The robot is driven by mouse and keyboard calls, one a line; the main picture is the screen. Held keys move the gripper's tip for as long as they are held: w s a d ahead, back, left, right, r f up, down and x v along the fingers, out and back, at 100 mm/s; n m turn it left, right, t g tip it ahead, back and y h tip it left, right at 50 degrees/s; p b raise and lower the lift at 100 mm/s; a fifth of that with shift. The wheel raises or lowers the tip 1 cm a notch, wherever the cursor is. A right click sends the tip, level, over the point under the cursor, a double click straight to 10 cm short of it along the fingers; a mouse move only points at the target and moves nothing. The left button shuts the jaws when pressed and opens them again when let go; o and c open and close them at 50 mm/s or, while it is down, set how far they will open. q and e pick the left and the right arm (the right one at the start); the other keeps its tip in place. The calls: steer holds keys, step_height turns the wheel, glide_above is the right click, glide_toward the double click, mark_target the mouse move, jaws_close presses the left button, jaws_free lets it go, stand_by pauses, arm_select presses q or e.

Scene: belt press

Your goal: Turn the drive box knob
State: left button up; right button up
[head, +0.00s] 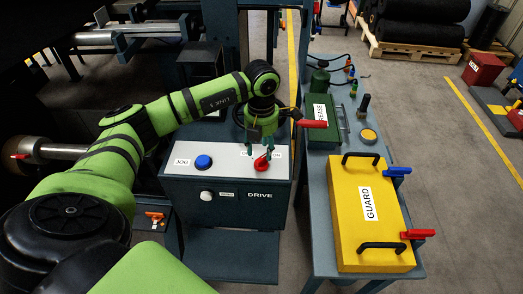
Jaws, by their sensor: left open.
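The drive box (225,178) is a dark box with a light top panel, marked DRIVE on its front. A red knob (261,164) sits on the right part of its top, with a partly hidden label beside it. A blue button (203,162) sits on the left of the top, by a JOG label. A white round control (206,196) is on the front face. My left gripper (260,151) points down right above the red knob, open, its fingertips close around or just over it; contact is unclear. My right gripper is out of view.
Right of the drive box stands a bench with a yellow guard (371,218) with black handles, red and blue levers, and a green case (328,122). A red-handled tool (313,124) sticks out near my gripper. Rolls on a pallet (418,45) lie behind.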

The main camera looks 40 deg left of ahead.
mark_target(262, 161)
arm_select(q)
steer(key=shift+f+p, duration=0.3)
steer(key=shift+f, duration=1.25)
jaws_close()
steer(key=shift+n, duration=0.3)
steer(key=n+b, duration=0.1)
steer(key=n, duration=0.2)
steer(key=shift+s+n, duration=0.1)
steer(key=shift+n, duration=0.3)
steer(key=n+b, duration=0.1)
steer(key=n, duration=0.3)
steer(key=shift+s+a+n, duration=0.1)
steer(key=shift+a+n, duration=0.05)
steer(key=shift+n, duration=0.15)
steer(key=n, duration=0.4)
steer(key=shift+s+r, duration=0.1)
steer(key=shift+s, duration=0.05)
steer(key=shift+s+n, duration=0.1)
steer(key=shift+n, duration=2.3)
